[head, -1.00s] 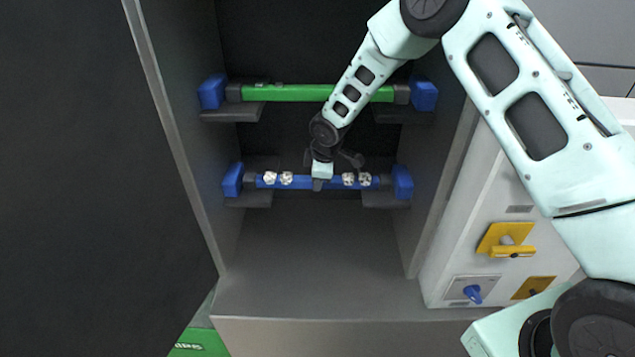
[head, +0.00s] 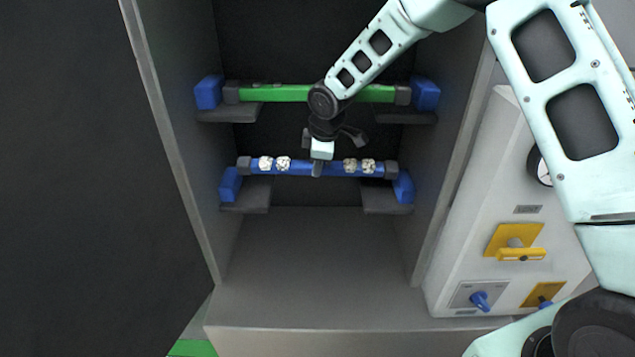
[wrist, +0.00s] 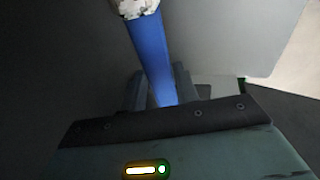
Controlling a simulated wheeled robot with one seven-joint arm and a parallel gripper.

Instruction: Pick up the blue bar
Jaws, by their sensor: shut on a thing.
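The blue bar (head: 299,167) lies level across the lower part of the cabinet in the head view. It has dark end caps and white knobbly pieces on both sides of its middle. My gripper (head: 318,167) is shut on the bar near its middle. The bar now sits above the lower pair of blue end blocks and dark ledges. In the wrist view the blue bar (wrist: 152,58) runs down between my fingers, with one white piece at the top; its far end is out of that view.
Lower ledges with blue blocks stand at left (head: 231,186) and right (head: 403,188). Cabinet walls close in both sides. A panel with yellow switches (head: 515,241) is at right. The cabinet floor is clear.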

